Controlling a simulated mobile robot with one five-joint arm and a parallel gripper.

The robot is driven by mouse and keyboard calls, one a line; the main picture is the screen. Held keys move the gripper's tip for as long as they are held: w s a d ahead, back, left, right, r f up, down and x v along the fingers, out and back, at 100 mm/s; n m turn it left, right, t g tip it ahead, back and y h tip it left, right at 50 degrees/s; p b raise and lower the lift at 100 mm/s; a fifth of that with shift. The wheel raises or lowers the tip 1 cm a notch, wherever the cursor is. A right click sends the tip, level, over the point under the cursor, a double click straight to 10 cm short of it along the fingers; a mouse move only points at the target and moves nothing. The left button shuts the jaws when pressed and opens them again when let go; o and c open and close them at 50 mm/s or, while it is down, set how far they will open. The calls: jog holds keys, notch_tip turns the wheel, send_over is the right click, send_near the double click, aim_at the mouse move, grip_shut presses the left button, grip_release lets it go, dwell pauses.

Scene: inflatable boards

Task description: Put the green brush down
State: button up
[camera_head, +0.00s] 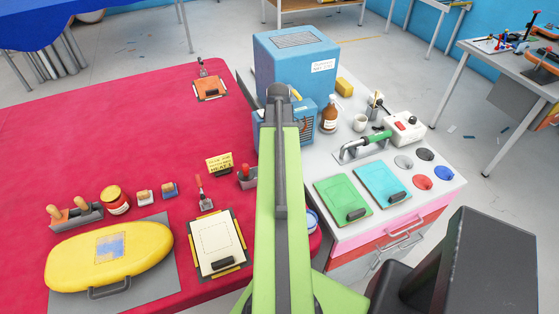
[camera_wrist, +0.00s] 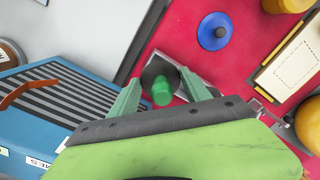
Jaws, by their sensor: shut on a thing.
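In the wrist view my gripper (camera_wrist: 160,92) has its two green fingers on either side of a green brush (camera_wrist: 162,92), shut on it. The green handle points toward the camera, and a dark round part (camera_wrist: 157,70) shows behind it. A grey piece (camera_wrist: 194,88) lies beyond on the red table (camera_wrist: 258,30); I cannot tell whether the brush touches it. In the head view my green arm hides the gripper and the brush.
A blue case with a dark grille (camera_wrist: 40,105) is close on the left in the wrist view. A blue disc with a knob (camera_wrist: 215,32) lies on the red table. The white counter (camera_head: 400,180) holds a green board (camera_head: 340,190) and several other things.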

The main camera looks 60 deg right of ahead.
jog(key=shift+f+b, duration=2.2)
jog(key=shift+f, duration=0.15)
jog(key=shift+s+a+f, duration=0.1)
jog(key=shift+a+f, duration=0.05)
jog(key=o, duration=1.2)
jog(key=shift+s+a, duration=0.1)
jog(key=shift+d+r+p, duration=0.25)
jog(key=shift+r+p, duration=0.15)
jog(key=shift+r, duration=0.15)
jog(key=r+p, duration=1.2)
jog(key=shift+w+d+r, duration=0.15)
jog(key=shift+w+d, duration=0.05)
jog(key=shift+w, duration=0.15)
